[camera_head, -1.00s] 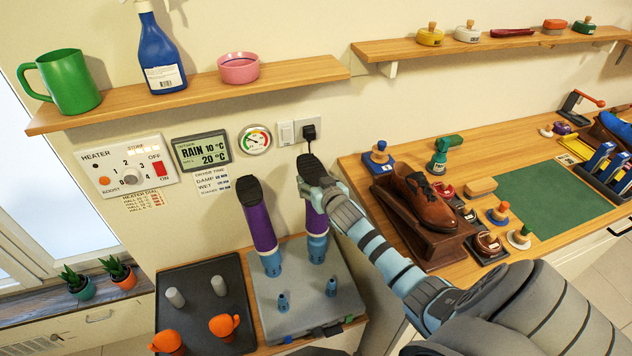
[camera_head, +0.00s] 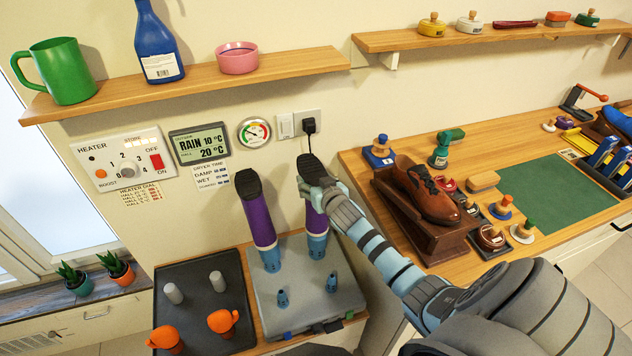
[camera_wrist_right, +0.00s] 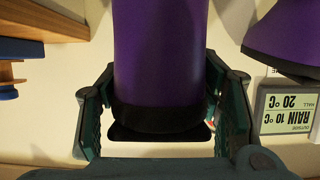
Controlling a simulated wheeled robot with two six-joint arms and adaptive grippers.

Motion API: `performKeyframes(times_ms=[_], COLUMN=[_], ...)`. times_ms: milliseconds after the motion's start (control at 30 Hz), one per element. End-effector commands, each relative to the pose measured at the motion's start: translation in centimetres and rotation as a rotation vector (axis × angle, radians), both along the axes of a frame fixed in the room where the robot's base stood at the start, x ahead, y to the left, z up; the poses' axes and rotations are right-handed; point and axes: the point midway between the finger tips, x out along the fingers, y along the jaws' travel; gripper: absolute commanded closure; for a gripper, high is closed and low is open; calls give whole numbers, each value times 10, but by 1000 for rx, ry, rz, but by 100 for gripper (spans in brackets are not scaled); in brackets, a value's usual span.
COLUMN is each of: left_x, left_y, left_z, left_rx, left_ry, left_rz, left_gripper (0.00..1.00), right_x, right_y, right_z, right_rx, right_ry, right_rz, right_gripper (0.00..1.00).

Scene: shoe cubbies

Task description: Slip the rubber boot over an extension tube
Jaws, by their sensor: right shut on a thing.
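A purple boot with a dark sole (camera_head: 315,219) stands upside down at the right rear of the grey dryer box (camera_head: 340,270). Its lower end meets a light blue extension tube (camera_head: 317,246); how far it reaches over the tube I cannot tell. My right gripper (camera_head: 319,192) is shut on this boot near its dark upper end. In the right wrist view the boot's purple shaft (camera_wrist_right: 158,55) lies between the two fingers. A second purple boot (camera_head: 259,220) stands upside down on the left tube (camera_head: 271,259). My left gripper is not in view.
Two short blue nozzles (camera_head: 282,298) stand at the box's front. A black tray (camera_head: 190,278) at left holds grey pegs and two orange items (camera_head: 222,321). A wall shelf (camera_head: 190,84) is above. A brown shoe (camera_head: 428,192) sits on the right bench, near my arm.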

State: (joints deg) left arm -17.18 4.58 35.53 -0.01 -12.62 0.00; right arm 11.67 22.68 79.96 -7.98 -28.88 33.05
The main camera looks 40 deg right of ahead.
Motion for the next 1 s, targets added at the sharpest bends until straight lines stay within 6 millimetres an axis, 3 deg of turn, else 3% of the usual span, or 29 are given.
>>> performKeyframes(times_ms=[833, 867, 1000], left_x=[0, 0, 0], left_y=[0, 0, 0], left_z=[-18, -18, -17], left_rx=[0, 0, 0], left_ry=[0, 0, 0], left_rz=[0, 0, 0], left_gripper=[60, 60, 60], right_x=[0, 0, 0], right_y=[0, 0, 0], right_z=[-21, -21, -20], right_rx=[0, 0, -1], right_ry=[-2, -2, -2], right_rz=[1, 1, 0], right_gripper=[80, 38, 18])
